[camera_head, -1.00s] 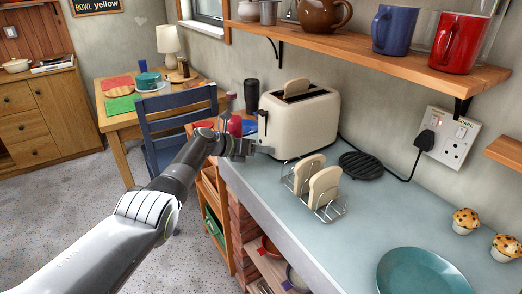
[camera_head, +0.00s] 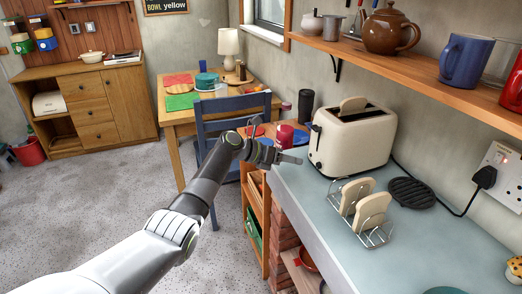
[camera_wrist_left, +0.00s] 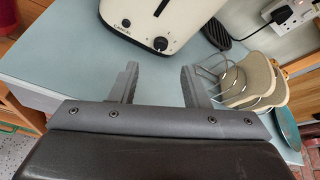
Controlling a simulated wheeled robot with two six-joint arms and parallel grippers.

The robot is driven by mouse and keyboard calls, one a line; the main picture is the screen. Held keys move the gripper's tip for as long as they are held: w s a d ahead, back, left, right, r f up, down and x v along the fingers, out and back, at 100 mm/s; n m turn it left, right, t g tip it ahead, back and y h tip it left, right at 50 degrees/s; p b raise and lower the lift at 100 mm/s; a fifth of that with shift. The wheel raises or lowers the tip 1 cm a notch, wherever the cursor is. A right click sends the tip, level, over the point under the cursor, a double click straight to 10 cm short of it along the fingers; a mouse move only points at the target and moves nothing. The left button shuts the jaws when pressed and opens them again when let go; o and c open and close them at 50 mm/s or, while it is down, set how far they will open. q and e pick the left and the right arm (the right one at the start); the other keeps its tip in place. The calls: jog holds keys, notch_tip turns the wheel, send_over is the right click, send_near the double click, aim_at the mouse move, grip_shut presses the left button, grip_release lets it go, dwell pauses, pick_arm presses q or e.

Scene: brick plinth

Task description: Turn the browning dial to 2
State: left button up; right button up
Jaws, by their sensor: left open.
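The cream toaster (camera_head: 350,145) stands on the blue-grey counter with a slice of bread (camera_head: 353,104) in its top. In the left wrist view, the toaster's front (camera_wrist_left: 140,35) shows a round black dial (camera_wrist_left: 160,44) with a light mark, a smaller dark knob (camera_wrist_left: 126,22) and a lever slot. I cannot read the dial's numbers. My left gripper (camera_head: 288,157) is just left of the toaster's front, low over the counter edge. In the left wrist view, its fingers (camera_wrist_left: 160,82) are apart and empty, with the dial beyond the gap and not touched. My right gripper is not in view.
A wire toast rack (camera_head: 365,212) with two slices stands near the toaster. A black trivet (camera_head: 411,192) lies behind it. A black cup (camera_head: 306,106) and a red object (camera_head: 285,136) are beyond my gripper. A shelf with mugs hangs above. The counter's front strip is clear.

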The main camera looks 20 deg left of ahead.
pick_arm(q)
jog(key=v, duration=0.9)
jog(key=shift+s+a, duration=0.15)
jog(key=shift+s, duration=0.05)
